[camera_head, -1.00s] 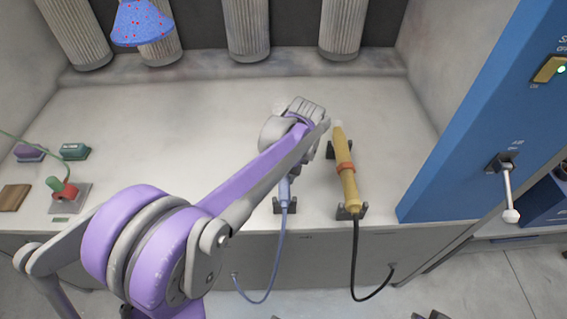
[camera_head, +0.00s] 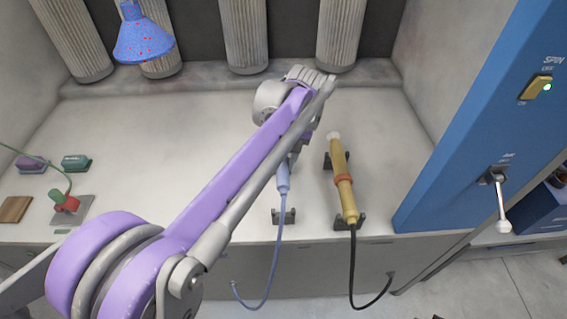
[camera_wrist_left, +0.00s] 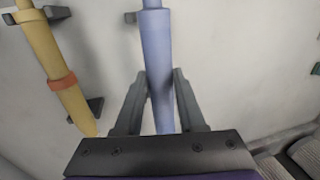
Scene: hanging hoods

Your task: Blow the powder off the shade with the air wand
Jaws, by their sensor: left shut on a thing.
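The shade (camera_head: 143,42) is a blue cone with red specks, hanging at the upper left in the head view. A pale blue wand (camera_head: 283,180) with a blue hose is in my left gripper (camera_head: 297,145). The fingers are mostly hidden behind the wrist there. In the left wrist view, my left gripper (camera_wrist_left: 160,88) is shut on the blue wand (camera_wrist_left: 158,45), one finger on each side. The wand's front end is hidden in the head view. A yellow wand (camera_head: 342,172) with a red ring lies on its rests. My right gripper is not in view.
The wand rest (camera_head: 284,217) is at the bench's front edge. A blue panel (camera_head: 470,130) with a lit SPIN switch (camera_head: 536,88) and a lever (camera_head: 500,200) stands at right. Ribbed filter columns (camera_head: 245,35) line the back. A red-and-green item (camera_head: 65,202) sits at left.

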